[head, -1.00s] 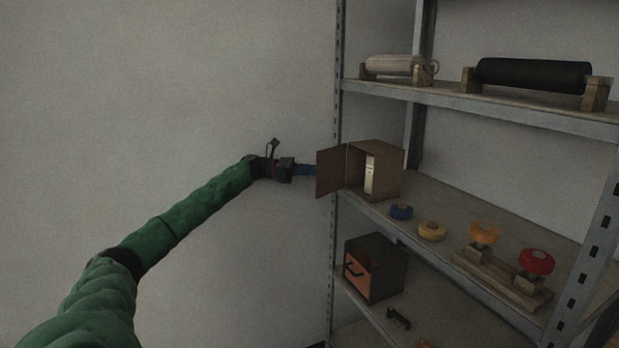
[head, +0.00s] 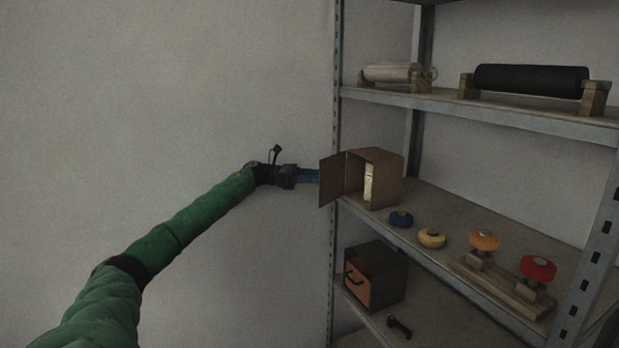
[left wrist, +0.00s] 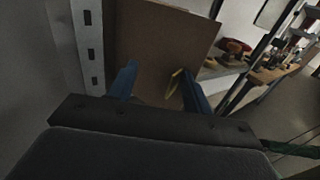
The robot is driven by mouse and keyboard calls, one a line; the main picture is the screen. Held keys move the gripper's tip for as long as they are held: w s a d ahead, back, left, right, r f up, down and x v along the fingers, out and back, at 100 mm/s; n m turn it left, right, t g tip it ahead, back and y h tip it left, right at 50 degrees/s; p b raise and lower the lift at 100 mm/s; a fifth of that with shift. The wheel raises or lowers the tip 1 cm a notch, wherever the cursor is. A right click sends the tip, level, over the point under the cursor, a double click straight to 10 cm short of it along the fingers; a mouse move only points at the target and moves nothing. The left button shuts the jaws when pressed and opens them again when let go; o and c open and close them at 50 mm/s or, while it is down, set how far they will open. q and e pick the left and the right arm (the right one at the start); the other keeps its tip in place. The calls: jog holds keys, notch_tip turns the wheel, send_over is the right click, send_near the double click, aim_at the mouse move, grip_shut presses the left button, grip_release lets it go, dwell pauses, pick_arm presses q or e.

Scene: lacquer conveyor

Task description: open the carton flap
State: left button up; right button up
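A brown carton (head: 386,178) stands on the middle shelf at its left end. Its flap (head: 332,181) is swung out to the left, so the front is open and a pale upright item (head: 369,183) shows inside. My left gripper (head: 318,177) is at the flap's outer side, left of the shelf post. In the left wrist view, the two blue fingers (left wrist: 158,82) stand apart with the brown flap (left wrist: 160,35) filling the space beyond them. A small yellowish piece (left wrist: 173,84) shows by the right finger. I cannot tell if the fingers touch the flap. My right gripper is out of view.
The metal shelf post (head: 337,120) is close to the gripper. Blue (head: 401,219) and yellow (head: 432,238) round items sit right of the carton. A dark box (head: 376,272) with an orange front is below.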

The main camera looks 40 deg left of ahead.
pick_arm(q)
jog(key=shift+a+r, duration=0.15)
jog(key=shift+a, duration=0.05)
jog(key=shift+c, duration=0.6)
jog(key=shift+s, duration=0.1)
jog(key=d+r, duration=0.3)
jog(key=d, duration=0.1)
jog(key=w+d+r+b, duration=0.1)
jog(key=d+r, duration=0.2)
jog(key=r, duration=0.1)
jog(key=d+r, duration=0.3)
jog(key=d, duration=0.1)
jog(key=shift+w+d+r, duration=0.3)
jog(key=shift+w+r, duration=0.05)
jog(key=shift+c, duration=0.4)
